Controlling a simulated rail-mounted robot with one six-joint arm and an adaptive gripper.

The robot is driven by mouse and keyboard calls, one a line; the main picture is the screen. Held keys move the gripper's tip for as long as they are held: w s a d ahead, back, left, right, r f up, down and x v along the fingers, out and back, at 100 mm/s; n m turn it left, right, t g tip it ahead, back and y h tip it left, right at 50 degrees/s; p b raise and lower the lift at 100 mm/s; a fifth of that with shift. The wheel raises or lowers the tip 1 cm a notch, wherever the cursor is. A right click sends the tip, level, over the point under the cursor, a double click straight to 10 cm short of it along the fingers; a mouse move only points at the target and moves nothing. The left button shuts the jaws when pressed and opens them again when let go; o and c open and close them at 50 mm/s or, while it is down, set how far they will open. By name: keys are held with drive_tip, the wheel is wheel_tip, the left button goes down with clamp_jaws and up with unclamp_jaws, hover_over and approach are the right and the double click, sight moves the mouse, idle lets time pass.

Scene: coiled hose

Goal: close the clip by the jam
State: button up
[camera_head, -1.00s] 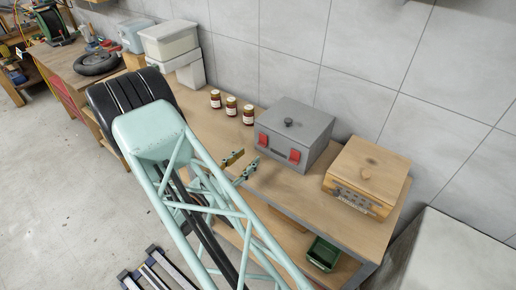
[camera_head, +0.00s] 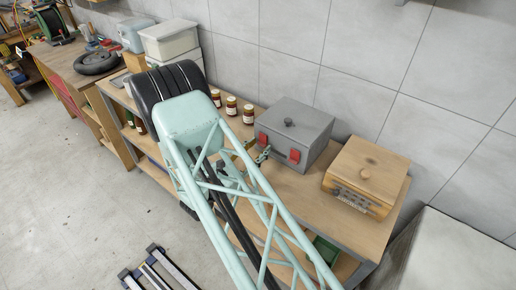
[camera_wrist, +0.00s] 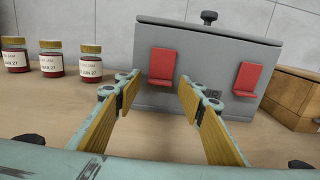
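A grey metal box (camera_head: 298,135) with a dark lid knob stands on the bench and carries two red clips on its front. The clip by the jam (camera_wrist: 162,67) is the left one; it also shows in the head view (camera_head: 262,140). The other clip (camera_wrist: 248,79) is to its right. Whether either clip is fastened is hard to tell. Three jam jars (camera_wrist: 51,58) with pale lids stand left of the box. My gripper (camera_wrist: 158,86) is open and empty, its fingertips spread in front of and just below the left clip, apparently not touching it.
A wooden box (camera_head: 366,178) stands right of the grey box. The wall (camera_head: 290,50) is close behind. Pale bins (camera_head: 170,40) stand at the bench's far left end. The bench top (camera_wrist: 60,105) before the jars is clear.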

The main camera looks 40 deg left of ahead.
drive_tip(key=shift+c, duration=0.3)
drive_tip(key=c, duration=0.8)
